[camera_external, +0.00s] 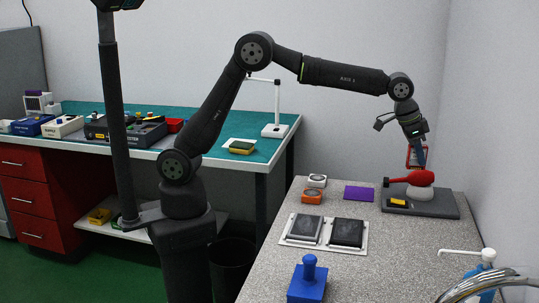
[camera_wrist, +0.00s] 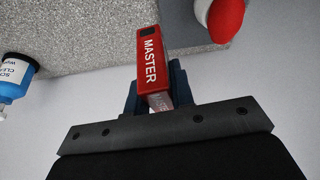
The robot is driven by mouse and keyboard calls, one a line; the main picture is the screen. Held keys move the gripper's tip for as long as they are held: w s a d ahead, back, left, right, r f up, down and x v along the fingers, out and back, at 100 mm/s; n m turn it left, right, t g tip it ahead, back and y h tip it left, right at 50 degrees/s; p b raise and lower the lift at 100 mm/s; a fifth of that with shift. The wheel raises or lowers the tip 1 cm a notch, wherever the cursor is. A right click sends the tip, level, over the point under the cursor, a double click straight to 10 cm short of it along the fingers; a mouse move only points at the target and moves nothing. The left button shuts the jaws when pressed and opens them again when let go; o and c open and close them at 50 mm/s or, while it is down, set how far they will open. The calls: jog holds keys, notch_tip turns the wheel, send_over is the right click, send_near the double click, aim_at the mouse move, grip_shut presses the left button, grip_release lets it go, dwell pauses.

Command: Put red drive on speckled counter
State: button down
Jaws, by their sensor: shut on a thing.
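My gripper (camera_external: 417,147) is shut on the red drive (camera_external: 410,157), above the far right part of the speckled counter (camera_external: 400,250). In the wrist view the red drive (camera_wrist: 150,50) shows a white "MASTER" label and sits between the blue fingers of my gripper (camera_wrist: 157,95). The speckled counter (camera_wrist: 85,40) lies beyond it in that view. The drive looks held clear of the counter, above or behind the red-and-white device; its exact height is hard to tell.
The red-and-white device (camera_external: 420,187) on a dark base stands close below my gripper.

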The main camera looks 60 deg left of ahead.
jog(key=s+d+m+g+h, duration=0.1)
jog(key=s+d+m, duration=0.2)
jog(key=s+d, duration=1.05)
jog(key=s+d+m+g, duration=0.1)
jog(key=s+d+m, duration=0.2)
jog(key=s+d, duration=1.1)
jog(key=w+a+f, duration=0.1)
jog(key=w+f, duration=0.1)
jog(key=f, duration=0.2)
jog(key=w+a+f, duration=0.1)
jog(key=w+f, duration=0.2)
jog(key=w+a+f, duration=0.1)
jog(key=w+f, duration=0.2)
jog(key=f, duration=0.1)
jog(key=shift+w+f, duration=0.15)
jog(key=shift+f, duration=0.2)
jog(key=shift+w+f, duration=0.35)
jog(key=shift+w, duration=0.05)
jog(key=shift+f, duration=1.85)
jog(key=shift+f, duration=0.15)
jog(key=c, duration=1.3)
grip_release()
jog(key=shift+o, duration=0.2)
